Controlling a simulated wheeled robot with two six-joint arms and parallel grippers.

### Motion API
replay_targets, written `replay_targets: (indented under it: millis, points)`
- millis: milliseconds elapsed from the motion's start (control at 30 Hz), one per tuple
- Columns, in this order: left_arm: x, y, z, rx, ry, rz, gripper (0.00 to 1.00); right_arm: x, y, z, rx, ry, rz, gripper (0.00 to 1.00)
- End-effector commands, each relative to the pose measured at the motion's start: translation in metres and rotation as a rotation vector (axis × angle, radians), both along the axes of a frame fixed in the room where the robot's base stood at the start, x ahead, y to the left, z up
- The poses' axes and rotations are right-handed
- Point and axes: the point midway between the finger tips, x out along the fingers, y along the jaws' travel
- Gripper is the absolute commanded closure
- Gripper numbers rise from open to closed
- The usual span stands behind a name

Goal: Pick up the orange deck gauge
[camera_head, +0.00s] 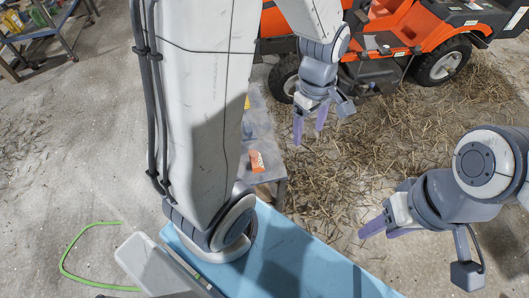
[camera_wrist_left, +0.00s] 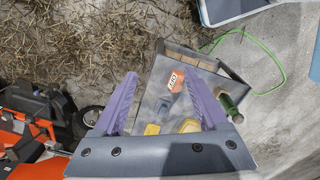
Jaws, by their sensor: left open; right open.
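The orange deck gauge (camera_head: 256,160), a small orange block with white markings, lies on a grey work surface (camera_head: 275,172) partly hidden behind my arm in the head view. In the left wrist view the orange gauge (camera_wrist_left: 176,80) lies between and beyond my open fingertips, apart from them. My left gripper (camera_head: 309,130) is open and empty, to the right of the gauge in the head view. It also shows in the left wrist view (camera_wrist_left: 160,85). My right gripper (camera_head: 374,230) is open and empty, over the straw at lower right.
Yellow pieces (camera_wrist_left: 188,126) and a green cylindrical object (camera_wrist_left: 230,103) are near the gauge. An orange vehicle (camera_head: 400,35) stands at the back. A light-blue surface (camera_head: 310,270) is in front. A green hose (camera_head: 70,250) lies on the floor.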

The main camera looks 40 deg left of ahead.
Motion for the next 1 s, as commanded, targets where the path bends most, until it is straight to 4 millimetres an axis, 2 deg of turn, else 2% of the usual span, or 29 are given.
replay_targets:
  millis: [33,100,200,300,400,533,800,1000]
  points:
    - [0.010,0.029,-0.045,0.002,0.013,0.228,0.25,0.000,0.000,-0.034,0.000,0.000,0.000,0.50]
    - [0.019,0.065,-0.078,0.003,0.022,0.532,0.25,0.000,0.000,-0.054,0.000,0.000,0.000,0.50]
    - [0.023,0.111,-0.117,0.004,0.030,0.906,0.25,0.000,0.000,-0.076,0.000,0.000,0.000,0.50]
    - [0.021,0.146,-0.146,0.004,0.035,1.188,0.25,0.000,0.000,-0.091,0.000,0.000,0.000,0.50]
    - [0.018,0.168,-0.163,0.005,0.037,1.367,0.25,0.000,0.000,-0.099,0.001,-0.001,0.000,0.50]
    - [0.015,0.180,-0.177,0.004,0.038,1.467,0.25,0.000,0.000,-0.105,0.001,-0.001,0.000,0.50]
    - [0.015,0.180,-0.216,0.005,0.041,1.475,0.25,0.000,0.000,-0.115,0.001,-0.001,0.000,0.50]
    - [0.015,0.180,-0.227,0.004,0.039,1.473,0.25,0.000,0.000,-0.118,0.001,-0.001,0.000,0.50]
